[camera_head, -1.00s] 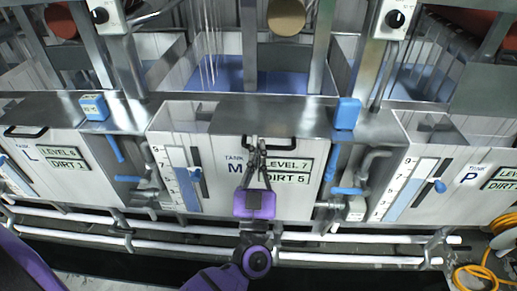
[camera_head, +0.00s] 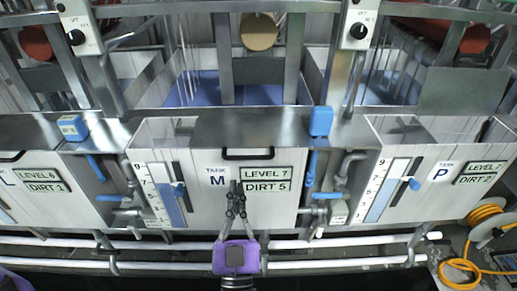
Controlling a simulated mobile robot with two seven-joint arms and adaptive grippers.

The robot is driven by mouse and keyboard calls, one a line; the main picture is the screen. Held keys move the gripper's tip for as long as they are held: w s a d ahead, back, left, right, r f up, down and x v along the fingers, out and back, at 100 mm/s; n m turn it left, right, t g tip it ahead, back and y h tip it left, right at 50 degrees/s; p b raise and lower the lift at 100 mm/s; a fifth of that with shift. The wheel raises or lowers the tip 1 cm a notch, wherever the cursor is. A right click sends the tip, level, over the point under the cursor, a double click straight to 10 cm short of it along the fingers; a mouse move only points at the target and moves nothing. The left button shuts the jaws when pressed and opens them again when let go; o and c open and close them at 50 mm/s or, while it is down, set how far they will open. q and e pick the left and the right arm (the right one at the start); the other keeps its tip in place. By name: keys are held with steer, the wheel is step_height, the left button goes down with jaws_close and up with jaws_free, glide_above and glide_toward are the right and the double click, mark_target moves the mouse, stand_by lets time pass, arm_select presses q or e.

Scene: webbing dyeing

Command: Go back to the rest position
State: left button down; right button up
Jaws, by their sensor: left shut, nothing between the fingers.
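My left gripper (camera_head: 236,190) points up the picture from the bottom middle, its purple body in front of the white pipes. Its dark fingers are shut with nothing between them. They show in front of tank M (camera_head: 270,208), just left of the "DIRT 5" sign, below the black handle (camera_head: 249,154). I cannot tell whether they touch the tank's face. My right gripper is not in view.
Tank L (camera_head: 70,205) is on the left and tank P (camera_head: 440,205) on the right. Blue valve levers (camera_head: 326,196) and pipes stick out between tanks. White pipes (camera_head: 330,243) run along below. An orange hose reel (camera_head: 485,222) stands at the lower right.

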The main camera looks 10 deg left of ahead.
arm_select(q)
steer(key=w+d+f+m+g+h, duration=0.2)
steer(key=d+f+m+h, duration=0.25)
steer(key=d+h, duration=0.35)
steer(key=s+a+f+g+h+p, duration=0.1)
steer(key=s+f+g, duration=0.2)
steer(key=f, duration=0.3)
steer(key=s+a+f+g+h, duration=0.1)
steer(key=s+f+g+h, duration=0.1)
steer(key=f, duration=0.4)
steer(key=s+a+f+g+y, duration=0.1)
steer(key=s+a+f+g, duration=0.1)
steer(key=s+f, duration=0.3)
steer(key=s+a+f+g+y+p, duration=0.1)
steer(key=s+a+f+g, duration=0.1)
steer(key=s+a+f, duration=0.3)
steer(key=s+a+f+g+y+p, duration=0.1)
steer(key=s+f, duration=0.4)
steer(key=s, duration=0.6)
steer(key=a+n+g+y, duration=0.1)
steer(key=a+g, duration=0.1)
steer(key=shift+a, duration=0.3)
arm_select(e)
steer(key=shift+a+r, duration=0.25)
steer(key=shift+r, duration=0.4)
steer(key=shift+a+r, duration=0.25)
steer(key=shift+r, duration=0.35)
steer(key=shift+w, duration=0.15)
